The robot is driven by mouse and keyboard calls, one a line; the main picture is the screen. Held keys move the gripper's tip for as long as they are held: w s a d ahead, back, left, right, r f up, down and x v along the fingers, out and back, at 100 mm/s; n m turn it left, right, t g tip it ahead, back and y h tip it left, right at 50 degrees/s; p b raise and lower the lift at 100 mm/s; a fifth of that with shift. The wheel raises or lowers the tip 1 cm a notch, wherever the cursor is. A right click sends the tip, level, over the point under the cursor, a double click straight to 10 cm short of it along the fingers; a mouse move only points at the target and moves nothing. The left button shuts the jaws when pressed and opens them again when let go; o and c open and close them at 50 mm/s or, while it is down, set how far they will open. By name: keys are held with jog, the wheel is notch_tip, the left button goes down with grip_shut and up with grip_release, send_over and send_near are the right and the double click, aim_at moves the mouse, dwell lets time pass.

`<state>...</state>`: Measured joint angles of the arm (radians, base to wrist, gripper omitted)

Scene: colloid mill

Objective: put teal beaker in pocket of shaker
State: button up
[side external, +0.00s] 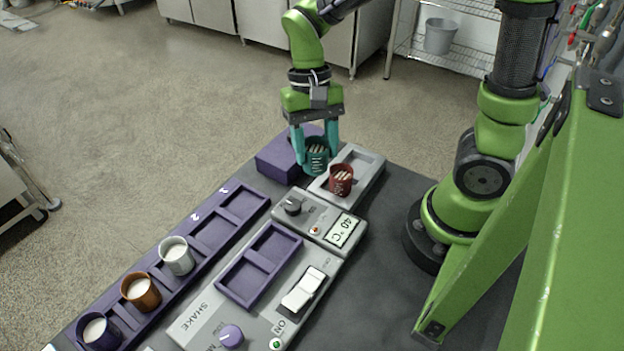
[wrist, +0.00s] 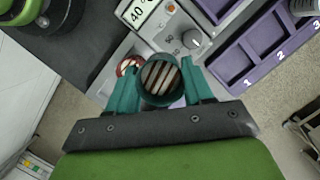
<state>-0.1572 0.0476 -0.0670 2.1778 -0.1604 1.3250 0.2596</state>
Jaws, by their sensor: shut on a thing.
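My gripper (side external: 314,150) is shut on the teal beaker (side external: 316,160), which holds several pale sticks. In the wrist view the teal beaker (wrist: 160,84) sits between the two teal fingers of my gripper (wrist: 161,88). The beaker is over or beside the left end of the grey tray; I cannot tell whether it touches it. The shaker (side external: 213,312) is the grey unit marked SHAKE, with a purple frame of two pockets (side external: 259,265) on top. Both pockets look empty.
A dark red beaker (side external: 341,178) stands in the grey tray (side external: 371,160), close to the teal one. A purple block (side external: 279,160) stands behind.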

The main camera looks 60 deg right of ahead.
jog(key=shift+m, duration=0.7)
jog(key=a, duration=0.4)
jog(key=s+a, duration=0.1)
jog(key=a, duration=0.9)
jog(key=shift+s, duration=0.2)
jog(key=f, duration=0.1)
jog(key=f+m, duration=0.2)
jog(key=shift+w+a+y, duration=0.15)
jog(key=shift+w+y, duration=0.15)
jog(key=shift+t, duration=0.3)
jog(key=shift+f, duration=2.4)
jog(key=shift+f, duration=0.1)
jog(key=o, duration=1.1)
jog(key=shift+c, duration=0.2)
